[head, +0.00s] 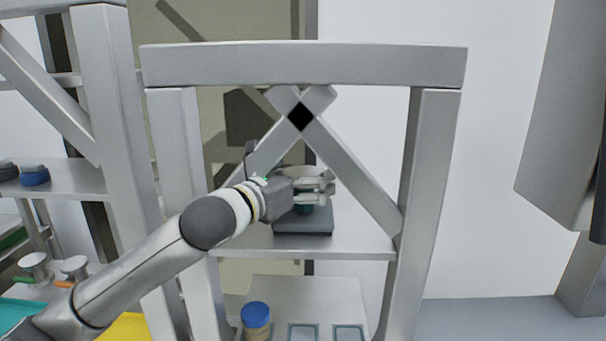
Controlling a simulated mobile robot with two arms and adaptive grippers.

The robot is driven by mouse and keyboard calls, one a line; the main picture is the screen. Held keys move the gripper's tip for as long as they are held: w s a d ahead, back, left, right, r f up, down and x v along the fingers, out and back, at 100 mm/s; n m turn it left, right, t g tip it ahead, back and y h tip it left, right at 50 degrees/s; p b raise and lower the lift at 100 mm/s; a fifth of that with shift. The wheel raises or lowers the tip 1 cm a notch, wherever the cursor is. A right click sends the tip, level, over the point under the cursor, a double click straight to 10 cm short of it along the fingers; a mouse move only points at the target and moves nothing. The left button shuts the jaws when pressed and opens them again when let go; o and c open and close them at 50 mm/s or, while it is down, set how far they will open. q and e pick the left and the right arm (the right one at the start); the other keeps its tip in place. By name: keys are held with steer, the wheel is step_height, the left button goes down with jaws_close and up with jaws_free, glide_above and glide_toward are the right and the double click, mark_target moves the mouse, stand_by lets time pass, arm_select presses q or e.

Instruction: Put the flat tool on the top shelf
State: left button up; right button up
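My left gripper (327,187) is at the middle of the metal shelf unit, in front of and above a dark grey flat-topped device. The device (303,225) rests on the unit's shelf board (340,246). The fingers are small and overlap other things, so I cannot tell whether they are open or shut on something. I cannot pick out a flat tool for certain. My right gripper is not in view.
The unit's thick top beam (300,65), posts and crossed braces (350,165) surround the gripper closely. Below are a blue-lidded jar (256,318) and two square frames (303,332). Another rack (105,100) stands left, with blue and dark round items (34,176).

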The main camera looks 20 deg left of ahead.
arm_select(q)
steer(key=shift+s+a, duration=0.1)
steer(key=b+v, duration=0.3)
steer(key=v, duration=0.8)
steer(key=shift+s+b, duration=0.35)
steer(key=shift+b, duration=0.05)
steer(key=shift+r, duration=0.15)
